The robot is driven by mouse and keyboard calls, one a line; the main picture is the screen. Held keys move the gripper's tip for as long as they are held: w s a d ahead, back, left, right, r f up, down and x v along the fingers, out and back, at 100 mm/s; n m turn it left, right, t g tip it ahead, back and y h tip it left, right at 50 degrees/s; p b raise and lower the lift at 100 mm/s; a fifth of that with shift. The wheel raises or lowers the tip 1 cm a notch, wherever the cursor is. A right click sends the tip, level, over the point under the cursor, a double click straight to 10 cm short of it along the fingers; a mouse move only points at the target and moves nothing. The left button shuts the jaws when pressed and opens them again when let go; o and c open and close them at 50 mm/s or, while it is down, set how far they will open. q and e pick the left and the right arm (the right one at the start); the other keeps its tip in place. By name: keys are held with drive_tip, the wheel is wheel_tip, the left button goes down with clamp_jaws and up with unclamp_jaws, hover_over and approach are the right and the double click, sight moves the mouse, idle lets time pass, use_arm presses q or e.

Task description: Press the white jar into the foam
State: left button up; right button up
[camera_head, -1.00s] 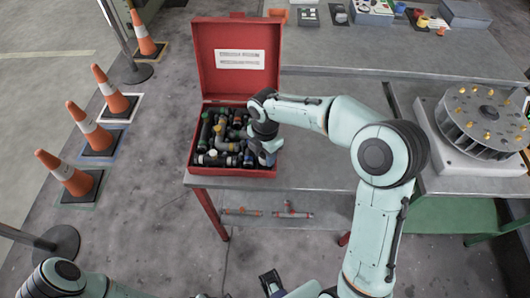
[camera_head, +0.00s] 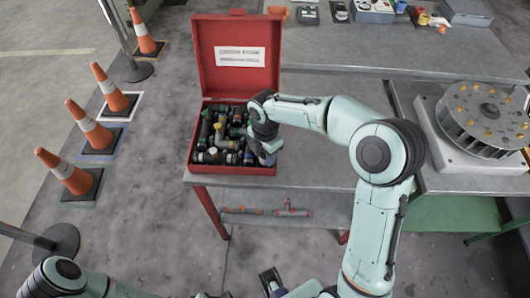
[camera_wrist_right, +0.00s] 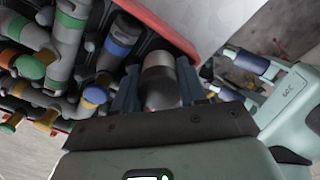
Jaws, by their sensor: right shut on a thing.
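In the head view my right gripper (camera_head: 268,157) reaches down at the front right of the open red case (camera_head: 232,171). In the right wrist view the right gripper (camera_wrist_right: 158,92) is shut on a grey cylinder with a pale band, seemingly the white jar (camera_wrist_right: 159,61). The jar stands between the two blue fingers, close to the case wall. The foam under it is hidden, and I cannot tell how deep the jar sits. A gripper at the bottom edge of the head view, seemingly my left one (camera_head: 271,282), is away from the case; its jaw opening is unclear.
Several dark fittings with coloured caps (camera_wrist_right: 70,35) crowd the case to the left of the jar. The case lid (camera_head: 240,75) stands open behind. The grey table (camera_head: 320,150) is clear right of the case. A round grey rotor (camera_head: 487,120) stands far right.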

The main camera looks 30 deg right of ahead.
drive_tip(key=shift+f, duration=0.3)
